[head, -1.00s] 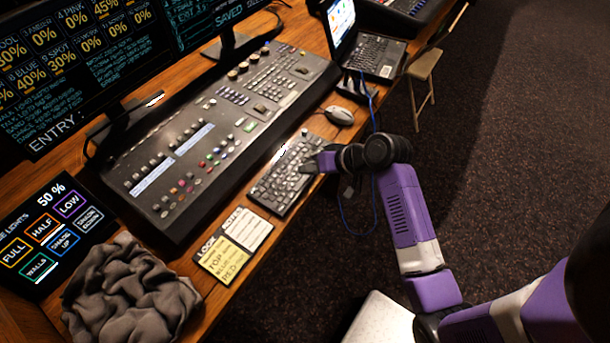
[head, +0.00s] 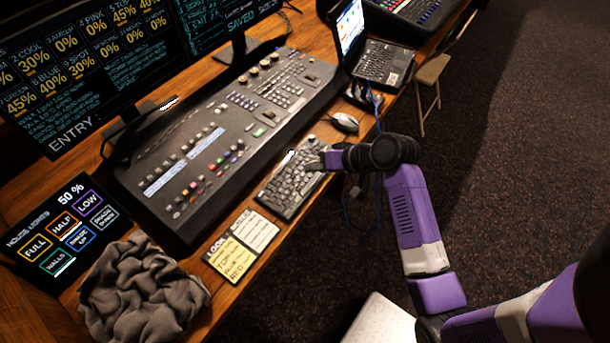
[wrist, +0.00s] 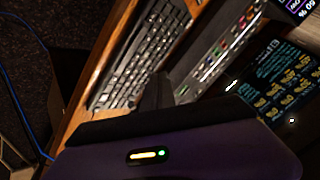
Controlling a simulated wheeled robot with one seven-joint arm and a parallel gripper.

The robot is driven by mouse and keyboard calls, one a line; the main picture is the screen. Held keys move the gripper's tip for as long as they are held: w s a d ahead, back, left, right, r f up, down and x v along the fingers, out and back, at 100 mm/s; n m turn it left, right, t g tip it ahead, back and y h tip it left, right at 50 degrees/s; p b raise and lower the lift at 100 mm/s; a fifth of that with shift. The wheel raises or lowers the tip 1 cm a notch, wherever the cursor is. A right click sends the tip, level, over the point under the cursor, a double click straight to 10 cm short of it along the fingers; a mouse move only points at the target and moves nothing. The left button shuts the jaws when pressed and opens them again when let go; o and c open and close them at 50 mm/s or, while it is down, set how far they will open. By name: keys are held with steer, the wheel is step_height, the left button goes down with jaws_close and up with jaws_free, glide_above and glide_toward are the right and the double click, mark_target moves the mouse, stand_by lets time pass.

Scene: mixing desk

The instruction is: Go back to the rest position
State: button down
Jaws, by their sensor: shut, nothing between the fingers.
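My gripper (head: 326,158) is shut and empty at the right end of the black keyboard (head: 291,184), near the desk's front edge. In the head view it overlaps the keyboard's far right corner; I cannot tell whether it touches it. In the wrist view the dark fingers (wrist: 158,92) point toward the gap between the keyboard (wrist: 138,60) and the console (wrist: 215,50). My purple and white arm reaches in from the lower right over the dark carpet.
The long mixing console (head: 220,140) stands behind the keyboard. A mouse (head: 345,122), a laptop (head: 383,63) and a blue cable (head: 375,205) are to the right. Note cards (head: 230,258), a touch panel (head: 62,230) and a crumpled grey cloth (head: 143,290) are nearer. A stool (head: 430,75) stands beside the desk.

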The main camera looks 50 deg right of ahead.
stand_by(0.3)
steer(key=d+r+t+h, duration=0.3)
steer(key=d+r+h, duration=0.1)
steer(key=r+h, duration=0.2)
steer(key=s+a+r+n+t+y+b, duration=0.2)
steer(key=s+a+n+y+b, duration=0.2)
steer(key=s+a, duration=2)
steer(key=n+b, duration=0.2)
steer(key=n, duration=0.1)
steer(key=shift+a+r+t+y, duration=0.25)
steer(key=shift+a+t+y, duration=0.05)
steer(key=shift+a+y, duration=0.1)
stand_by(0.8)
